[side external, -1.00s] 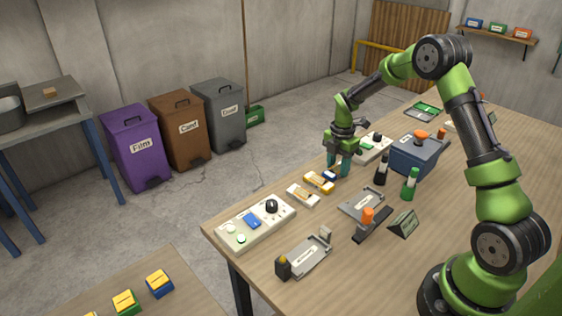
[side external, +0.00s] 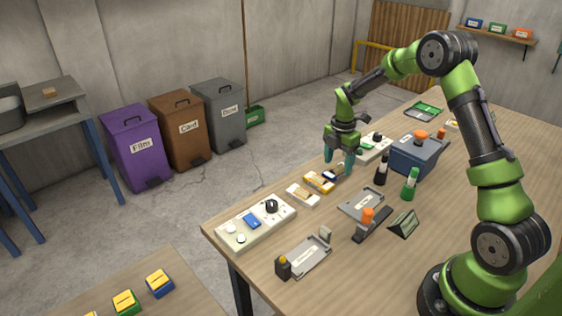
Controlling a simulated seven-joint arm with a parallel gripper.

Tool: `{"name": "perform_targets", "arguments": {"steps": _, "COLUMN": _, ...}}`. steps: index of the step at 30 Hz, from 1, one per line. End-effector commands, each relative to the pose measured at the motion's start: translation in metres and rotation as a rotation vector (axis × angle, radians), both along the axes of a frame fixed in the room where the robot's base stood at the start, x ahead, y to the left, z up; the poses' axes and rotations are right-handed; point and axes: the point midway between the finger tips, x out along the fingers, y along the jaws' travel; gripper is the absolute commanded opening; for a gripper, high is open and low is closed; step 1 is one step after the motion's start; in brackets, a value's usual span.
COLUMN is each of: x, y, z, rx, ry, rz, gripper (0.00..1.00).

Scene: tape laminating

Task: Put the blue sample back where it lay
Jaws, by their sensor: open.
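The blue sample (side external: 330,174), a small dark blue and white piece, lies on the table at the far end of a short row of samples. It is beside a yellow sample (side external: 319,182), and a white and tan sample (side external: 302,195) lies nearer the front. My gripper (side external: 339,166) points down just above and to the right of the blue sample. Its teal fingers are apart, with nothing seen held between them. A finger partly overlaps the blue sample in this view.
A panel with a black knob (side external: 271,206) is at the table's front left corner. Close right of my gripper are a black bottle (side external: 381,171), a green bottle (side external: 410,184) and a blue-grey machine (side external: 414,155). Grey trays (side external: 304,256) lie nearer the front.

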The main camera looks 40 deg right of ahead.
Motion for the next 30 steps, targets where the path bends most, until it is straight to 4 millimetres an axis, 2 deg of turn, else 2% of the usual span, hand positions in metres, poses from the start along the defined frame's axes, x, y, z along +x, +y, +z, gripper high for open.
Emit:
{"name": "perform_targets", "arguments": {"steps": 3, "x": 0.001, "y": -0.001, "z": 0.028, "rx": -0.003, "ry": -0.006, "rz": 0.001, "gripper": 0.67}}
{"name": "perform_targets", "arguments": {"steps": 9, "x": 0.001, "y": 0.0, "z": 0.07, "rx": -0.002, "ry": -0.005, "rz": 0.0, "gripper": 0.67}}
{"name": "perform_targets", "arguments": {"steps": 12, "x": 0.001, "y": 0.0, "z": 0.086, "rx": -0.002, "ry": -0.004, "rz": 0.002, "gripper": 0.67}}
{"name": "perform_targets", "arguments": {"steps": 19, "x": -0.002, "y": 0.005, "z": 0.109, "rx": -0.002, "ry": -0.013, "rz": -0.027, "gripper": 0.67}}
{"name": "perform_targets", "arguments": {"steps": 23, "x": -0.013, "y": 0.03, "z": 0.14, "rx": -0.001, "ry": -0.075, "rz": -0.191, "gripper": 0.67}}
{"name": "perform_targets", "arguments": {"steps": 26, "x": -0.034, "y": 0.062, "z": 0.172, "rx": 0.026, "ry": -0.153, "rz": -0.417, "gripper": 0.67}}
{"name": "perform_targets", "arguments": {"steps": 30, "x": -0.076, "y": 0.107, "z": 0.208, "rx": 0.123, "ry": -0.261, "rz": -0.786, "gripper": 0.67}}
